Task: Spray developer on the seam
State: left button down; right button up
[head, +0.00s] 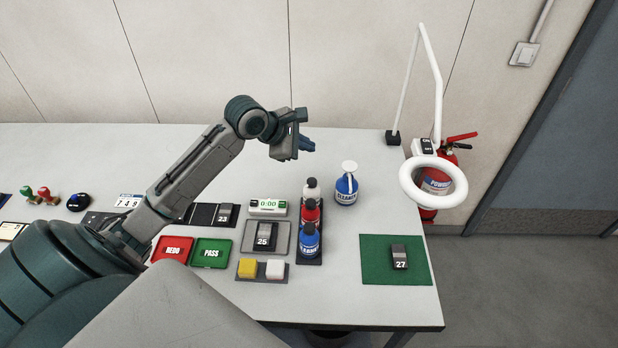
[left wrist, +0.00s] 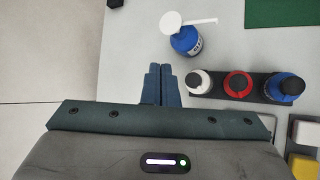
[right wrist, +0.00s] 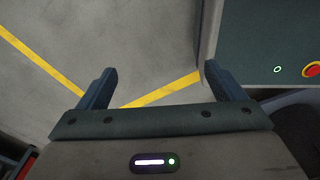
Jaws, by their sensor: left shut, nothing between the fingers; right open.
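A dark rack (head: 313,262) holds three bottles in a row: a white-capped one (head: 312,190) at the back, a red one (head: 310,212) in the middle and a blue one (head: 309,240) in front. Their labels are too small to read surely. Welded pieces numbered 25 (head: 265,236), 23 (head: 226,213) and 27 (head: 400,257) lie on the table; no seam can be made out. My left gripper (head: 306,144) is shut and empty above the table's back, behind the rack. The left wrist view shows its closed fingers (left wrist: 161,86) beside the bottles. My right gripper (right wrist: 159,72) is open and empty over the floor.
A blue pump bottle (head: 346,188) stands right of the rack. A green mat (head: 375,275) lies under piece 27. A ring lamp (head: 407,190) overhangs the right edge. A timer (head: 268,207), REDO tray (head: 173,249) and PASS tray (head: 211,253) sit left.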

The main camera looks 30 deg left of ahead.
pick_arm(q)
jog(key=b, duration=1)
send_over(308, 182)
notch_tip(308, 182, down, 7)
jog(key=shift+f, duration=0.8)
pick_arm(e)
notch_tip(308, 182, down, 10)
jog(key=shift+d, duration=0.4)
jog(key=shift+w+r, duration=0.1)
jog(key=shift+a, duration=0.4)
jog(key=shift+d, duration=0.35)
pick_arm(q)
jog(key=shift+p, duration=0.3)
pick_arm(e)
jog(key=shift+r, duration=0.15)
